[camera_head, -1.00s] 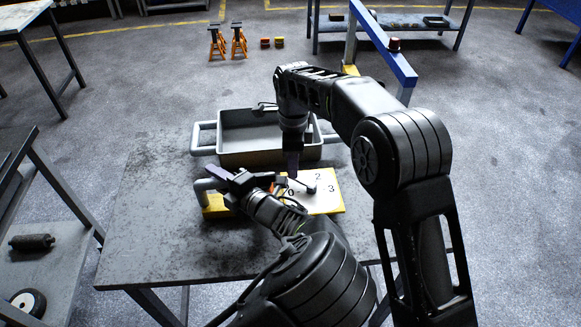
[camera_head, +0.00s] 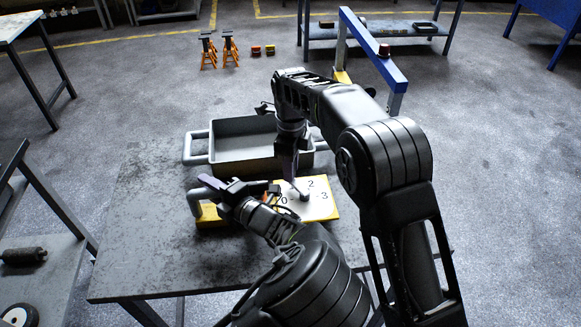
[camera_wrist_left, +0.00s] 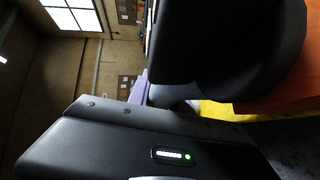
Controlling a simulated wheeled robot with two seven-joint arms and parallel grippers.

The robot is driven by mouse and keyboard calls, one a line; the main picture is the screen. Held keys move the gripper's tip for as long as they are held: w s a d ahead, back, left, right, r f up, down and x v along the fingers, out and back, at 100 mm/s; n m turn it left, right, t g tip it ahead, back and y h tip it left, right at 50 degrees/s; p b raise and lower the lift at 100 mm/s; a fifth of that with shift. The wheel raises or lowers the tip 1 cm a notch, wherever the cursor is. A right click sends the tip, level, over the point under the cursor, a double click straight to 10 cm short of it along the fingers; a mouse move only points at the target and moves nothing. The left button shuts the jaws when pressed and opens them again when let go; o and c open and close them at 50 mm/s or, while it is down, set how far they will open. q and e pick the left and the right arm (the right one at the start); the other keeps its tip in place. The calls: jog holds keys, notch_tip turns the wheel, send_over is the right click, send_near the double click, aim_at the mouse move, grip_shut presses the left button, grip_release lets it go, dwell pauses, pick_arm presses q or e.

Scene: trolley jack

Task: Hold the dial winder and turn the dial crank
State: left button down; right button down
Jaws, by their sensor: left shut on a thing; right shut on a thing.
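The dial winder is a yellow block with a white dial face (camera_head: 319,209) marked 0, 2 and 3, on the grey table. A bent grey handle (camera_head: 193,204) stands at its left end. My left gripper (camera_head: 212,184) is shut on this handle; the left wrist view shows a piece of the grey handle (camera_wrist_left: 188,104) and the winder's yellow body (camera_wrist_left: 215,113) close to the jaws. The small grey dial crank (camera_head: 304,195) sits on the dial. My right gripper (camera_head: 290,180) points down from above and is shut on the crank, whose grip end is mostly hidden by the jaws.
A grey tray (camera_head: 212,158) with side handles stands just behind the winder. My right arm hangs over the table's right side. The table's left part (camera_head: 140,240) is clear. A blue beam (camera_head: 372,50) rises behind on the right.

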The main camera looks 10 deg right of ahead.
jog(key=c, duration=1.2)
grip_release()
jog(key=shift+o, duration=0.2)
jog(key=shift+r, duration=0.15)
notch_tip(320, 180, up, 7)
jog(key=shift+d+r, duration=0.1)
jog(key=shift+r, duration=0.05)
pick_arm(q)
jog(key=c, duration=1.1)
grip_release()
